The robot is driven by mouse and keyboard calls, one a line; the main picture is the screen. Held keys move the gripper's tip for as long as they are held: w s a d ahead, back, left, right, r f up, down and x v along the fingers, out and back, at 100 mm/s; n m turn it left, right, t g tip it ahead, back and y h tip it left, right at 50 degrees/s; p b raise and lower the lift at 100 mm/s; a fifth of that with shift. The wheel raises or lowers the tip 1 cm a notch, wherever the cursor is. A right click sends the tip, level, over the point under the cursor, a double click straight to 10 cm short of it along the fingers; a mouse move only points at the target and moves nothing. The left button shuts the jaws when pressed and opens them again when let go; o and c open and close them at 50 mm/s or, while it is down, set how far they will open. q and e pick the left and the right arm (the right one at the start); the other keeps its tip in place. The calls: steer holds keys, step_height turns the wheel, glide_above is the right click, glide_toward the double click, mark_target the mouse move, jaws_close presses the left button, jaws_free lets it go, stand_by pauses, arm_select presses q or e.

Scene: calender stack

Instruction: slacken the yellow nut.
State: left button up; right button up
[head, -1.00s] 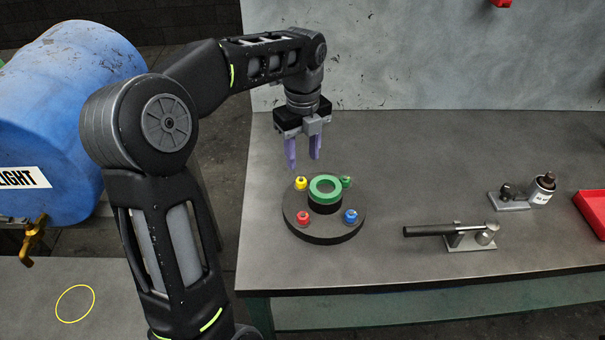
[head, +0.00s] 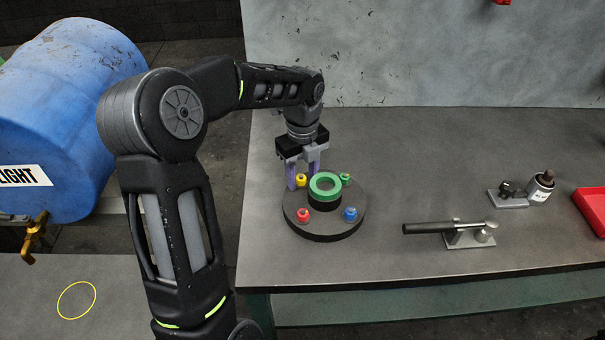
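The yellow nut (head: 301,180) sits at the back left of a round dark base (head: 325,224) on the workbench. My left gripper (head: 302,176) is lowered over the back left of the base, its purple fingers apart and pointing down. One finger is just left of the yellow nut and the other is behind and right of it. I cannot tell whether either finger touches the nut. A green ring (head: 325,185) on a black hub is in the middle of the base. My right gripper is not in view.
A red nut (head: 303,215), a blue nut (head: 350,214) and a green nut (head: 346,179) are also on the base. Right of it lie a black-handled tool on a metal block (head: 470,238), a small bottle (head: 541,187) and a red tray (head: 592,210). The bench front is clear.

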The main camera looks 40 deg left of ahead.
arm_select(q)
jaws_close()
steer(key=shift+n, duration=0.3)
stand_by(0.5)
